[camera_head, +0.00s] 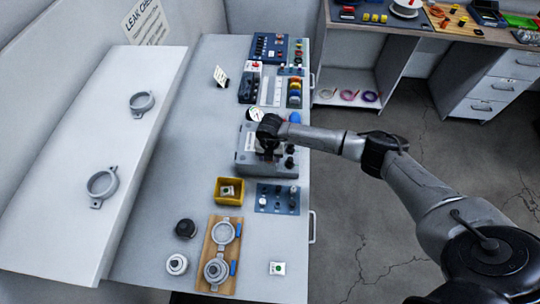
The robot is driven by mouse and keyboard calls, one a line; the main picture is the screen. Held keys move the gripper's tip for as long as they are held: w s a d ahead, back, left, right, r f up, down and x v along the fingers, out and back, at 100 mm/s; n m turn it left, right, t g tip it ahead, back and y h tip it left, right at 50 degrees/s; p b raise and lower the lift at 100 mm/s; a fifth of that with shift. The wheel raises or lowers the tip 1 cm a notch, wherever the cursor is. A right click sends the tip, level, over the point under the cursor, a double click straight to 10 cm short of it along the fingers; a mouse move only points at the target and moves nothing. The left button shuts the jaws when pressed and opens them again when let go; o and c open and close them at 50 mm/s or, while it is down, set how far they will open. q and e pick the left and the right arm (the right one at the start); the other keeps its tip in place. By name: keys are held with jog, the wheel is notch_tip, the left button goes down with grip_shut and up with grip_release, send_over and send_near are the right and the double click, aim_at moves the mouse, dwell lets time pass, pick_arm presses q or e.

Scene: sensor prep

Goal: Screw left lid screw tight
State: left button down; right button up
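A wooden board (209,250) lies at the front of the bench. A grey round ring with ears (223,233) lies on its far half. A grey round housing with a knob-like centre (216,269) sits on its near half. Lid screws are too small to make out. My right arm comes in from the right, and its dark gripper (268,140) is over the grey box device (255,163) near the gauge, away from the board. Its fingers are not clear, so I cannot tell open from shut. My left gripper is not in view.
A yellow bin (229,191) and blue mat with posts (277,198) lie beyond. The bench's front left is clear.

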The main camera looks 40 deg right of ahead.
jog(key=shift+o, duration=0.5)
jog(key=shift+r, duration=0.1)
jog(key=shift+r, duration=0.3)
notch_tip(320, 180, up, 13)
dwell(0.5)
